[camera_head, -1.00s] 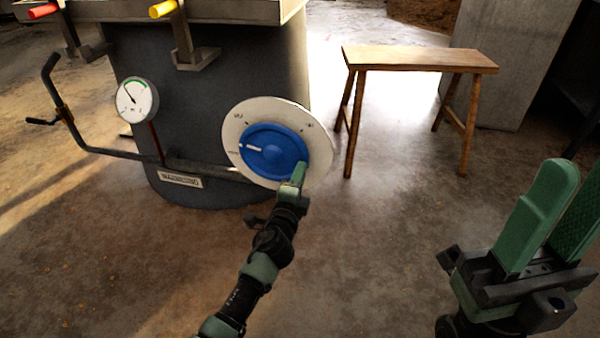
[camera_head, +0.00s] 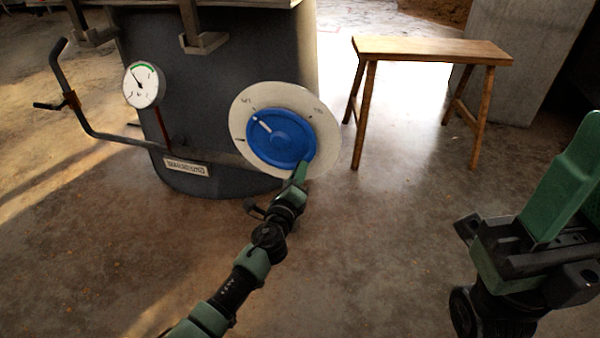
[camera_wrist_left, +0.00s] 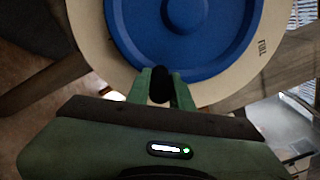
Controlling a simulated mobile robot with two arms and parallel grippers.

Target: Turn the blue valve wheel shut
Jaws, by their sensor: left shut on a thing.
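The blue valve wheel (camera_head: 281,139) sits in front of a pale round dial plate (camera_head: 243,112) on the dark tank. A white mark on the wheel points to the upper left. My left gripper (camera_head: 303,170) is at the wheel's lower right rim and is shut on it. In the left wrist view the blue wheel (camera_wrist_left: 185,35) fills the top, with the fingers (camera_wrist_left: 160,84) at its lower edge around a dark piece. The contact itself is partly hidden. My right gripper (camera_head: 578,180) is at the right edge, away from the wheel, its far finger partly cut off.
A pressure gauge (camera_head: 144,85) and a bent pipe (camera_head: 80,118) are on the left of the dark tank (camera_head: 215,80). A label plate (camera_head: 187,167) is low on the tank. A wooden bench (camera_head: 430,50) stands at right. The concrete floor between is clear.

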